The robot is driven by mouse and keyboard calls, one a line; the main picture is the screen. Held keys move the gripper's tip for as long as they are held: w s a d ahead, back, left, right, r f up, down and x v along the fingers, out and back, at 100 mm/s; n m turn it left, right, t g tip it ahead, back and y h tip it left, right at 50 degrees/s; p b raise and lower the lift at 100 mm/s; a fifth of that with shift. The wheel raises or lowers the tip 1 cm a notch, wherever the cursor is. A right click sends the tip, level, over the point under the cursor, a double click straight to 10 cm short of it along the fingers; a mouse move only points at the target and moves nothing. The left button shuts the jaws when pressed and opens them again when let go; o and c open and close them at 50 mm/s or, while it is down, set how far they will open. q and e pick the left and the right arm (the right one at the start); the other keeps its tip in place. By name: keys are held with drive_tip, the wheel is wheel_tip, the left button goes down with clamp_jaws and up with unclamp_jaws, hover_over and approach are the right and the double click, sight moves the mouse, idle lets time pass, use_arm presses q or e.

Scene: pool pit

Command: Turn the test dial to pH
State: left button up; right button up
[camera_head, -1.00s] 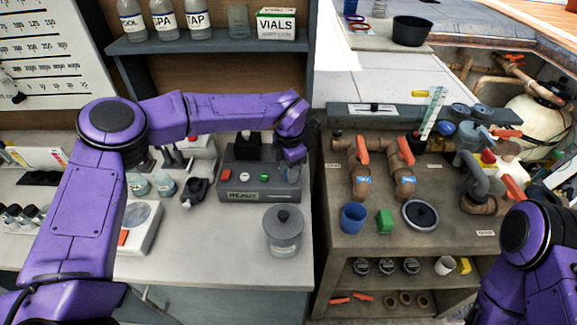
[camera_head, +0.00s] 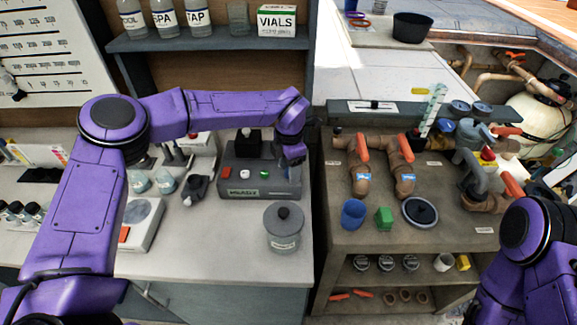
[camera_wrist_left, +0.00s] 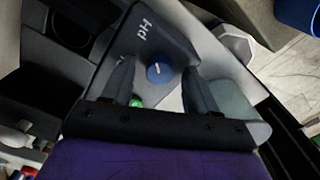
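The grey tester box (camera_head: 258,190), with a READY display, stands on the left counter. My left gripper (camera_head: 292,165) is over its right end and hides the dial in the head view. In the left wrist view, the test dial (camera_wrist_left: 159,73) is a round blue knob with a short white mark. The pH label (camera_wrist_left: 151,32) is on the panel above it in that picture. My left gripper's dark fingers (camera_wrist_left: 158,78) are apart, one on each side of the dial; I cannot tell whether they touch it. My right arm is at lower right, its gripper out of view.
A lidded grey pot (camera_head: 284,232) stands in front of the tester. A green button (camera_head: 264,173) and a red button (camera_head: 225,174) are on the tester. A dark probe (camera_head: 196,188) is to its left. Pipes with orange handles (camera_head: 362,147) are on the bench to the right.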

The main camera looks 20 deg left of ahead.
use_arm(q)
wheel_tip(320, 180, up, 11)
drive_tip(key=b, duration=0.3)
drive_tip(key=shift+f, duration=0.2)
